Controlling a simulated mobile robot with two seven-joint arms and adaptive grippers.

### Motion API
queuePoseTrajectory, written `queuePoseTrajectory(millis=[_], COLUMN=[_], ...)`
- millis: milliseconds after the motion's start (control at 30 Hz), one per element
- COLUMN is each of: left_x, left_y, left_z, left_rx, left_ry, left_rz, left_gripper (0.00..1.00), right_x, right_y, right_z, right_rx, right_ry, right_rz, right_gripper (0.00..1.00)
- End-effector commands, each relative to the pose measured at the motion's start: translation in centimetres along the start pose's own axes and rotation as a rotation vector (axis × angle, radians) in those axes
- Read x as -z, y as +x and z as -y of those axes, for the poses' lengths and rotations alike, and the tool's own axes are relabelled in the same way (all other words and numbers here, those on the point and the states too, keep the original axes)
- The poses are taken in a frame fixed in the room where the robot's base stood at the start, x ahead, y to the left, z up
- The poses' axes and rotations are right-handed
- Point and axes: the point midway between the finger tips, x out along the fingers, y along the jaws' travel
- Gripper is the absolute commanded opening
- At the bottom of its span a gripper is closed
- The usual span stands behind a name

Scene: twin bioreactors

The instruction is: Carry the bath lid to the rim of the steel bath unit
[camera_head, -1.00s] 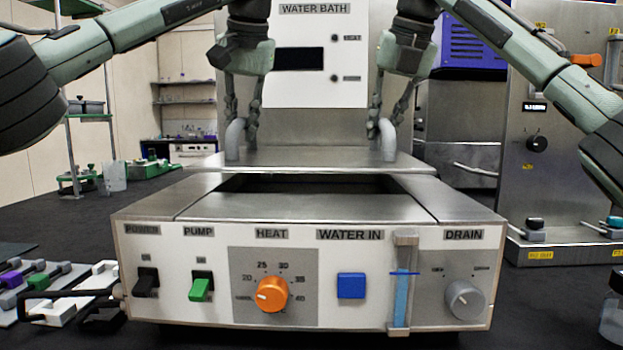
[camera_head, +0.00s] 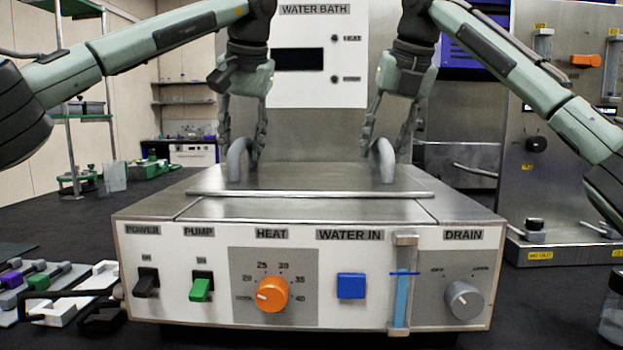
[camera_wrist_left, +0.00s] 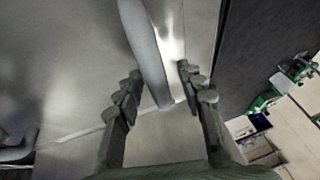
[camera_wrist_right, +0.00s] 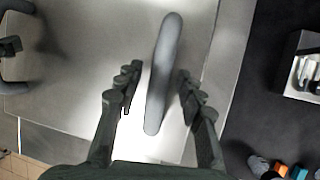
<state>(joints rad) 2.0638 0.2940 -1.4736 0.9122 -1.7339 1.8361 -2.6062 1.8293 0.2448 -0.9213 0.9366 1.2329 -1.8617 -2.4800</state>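The bath lid (camera_head: 310,178) is a flat steel plate with two grey arched handles. It lies level on top of the steel bath unit (camera_head: 150,208), and no dark opening shows. My left gripper (camera_head: 243,140) is open around the left handle (camera_head: 238,160); in the left wrist view, the handle (camera_wrist_left: 146,50) stands between spread fingers with gaps. My right gripper (camera_head: 388,135) is open around the right handle (camera_head: 383,160); in the right wrist view, that handle (camera_wrist_right: 162,75) also stands between the fingers with gaps.
The bath's front carries switches, an orange heat knob (camera_head: 272,294), a blue button (camera_head: 351,286) and a drain knob (camera_head: 464,299). A tall water bath panel (camera_head: 320,85) stands behind. Coloured parts lie at the left on the dark bench; a steel unit (camera_head: 550,190) stands right.

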Motion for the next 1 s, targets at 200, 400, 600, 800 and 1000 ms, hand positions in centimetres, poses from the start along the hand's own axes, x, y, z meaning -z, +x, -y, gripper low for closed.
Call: queuePoseTrajectory(millis=[200, 400, 600, 800, 1000], left_x=[0.0, 0.1, 0.1, 0.0, 0.0], left_y=[0.0, -0.8, -4.4, -8.6, -11.3], left_z=[-0.1, -0.1, -0.2, -0.1, -0.1], left_rx=[-0.001, -0.002, -0.002, -0.001, 0.000], left_ry=[0.002, 0.002, 0.000, 0.000, 0.001], left_rz=[-0.001, -0.003, -0.005, -0.003, -0.002], left_gripper=[0.38, 0.38, 0.38, 0.38, 0.38], right_x=[0.0, 0.0, 0.0, 0.0, 0.0], right_y=[0.0, 0.0, 0.0, 0.0, 0.0], right_z=[-0.1, -0.1, -0.2, -0.2, -0.2], right_rx=[-0.001, -0.002, -0.002, -0.002, -0.002], right_ry=[-0.002, -0.003, -0.003, -0.003, -0.003], right_rz=[0.000, 0.000, 0.000, 0.000, 0.000], right_gripper=[0.38, 0.38, 0.38, 0.38, 0.38])
